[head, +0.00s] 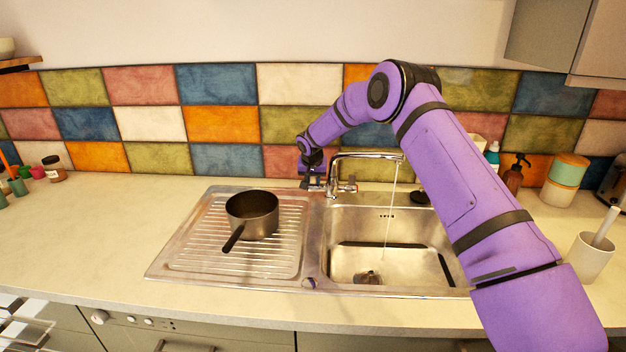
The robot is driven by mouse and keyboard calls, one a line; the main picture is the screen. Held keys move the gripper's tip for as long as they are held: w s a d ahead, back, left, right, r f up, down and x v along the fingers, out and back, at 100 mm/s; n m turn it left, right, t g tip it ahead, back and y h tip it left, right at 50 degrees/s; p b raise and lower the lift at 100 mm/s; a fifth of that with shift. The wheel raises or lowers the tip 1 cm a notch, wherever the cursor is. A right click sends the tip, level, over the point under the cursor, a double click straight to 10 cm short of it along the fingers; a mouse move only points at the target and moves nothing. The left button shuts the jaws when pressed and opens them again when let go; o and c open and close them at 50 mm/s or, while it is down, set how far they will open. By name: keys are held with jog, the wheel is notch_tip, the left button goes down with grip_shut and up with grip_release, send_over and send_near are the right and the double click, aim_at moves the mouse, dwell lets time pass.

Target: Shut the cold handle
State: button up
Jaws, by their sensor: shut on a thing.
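A chrome tap (366,155) stands behind the sink, its spout reaching right over the basin. A thin stream of water (389,215) falls from the spout. The tap has a handle on each side; the right handle (349,185) is in plain view. My gripper (309,180) points down at the left side of the tap and is shut on the left handle, which it mostly hides. No hot or cold marking can be made out at this size.
A dark pot (252,213) sits on the ribbed drainboard (190,252), left of the basin (345,225). A small object (367,278) lies in the basin. Bottles (514,175) and jars stand at the right, behind my arm. The left counter is mostly clear.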

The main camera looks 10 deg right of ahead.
aim_at(313, 178)
jog(key=shift+w+d+r+g+y, duration=0.1)
jog(key=shift+w+g+y, duration=0.15)
jog(key=shift+g, duration=0.45)
jog(key=shift+w+d+g+y, duration=0.15)
jog(key=shift+w+g, duration=0.2)
jog(key=shift+g, duration=0.35)
jog(key=o, duration=0.9)
jog(key=shift+r, duration=0.1)
jog(key=r, duration=0.7)
jog(key=s+r, duration=0.1)
jog(key=r, duration=0.2)
jog(key=shift+a+r, duration=0.2)
jog(key=shift+r, duration=0.05)
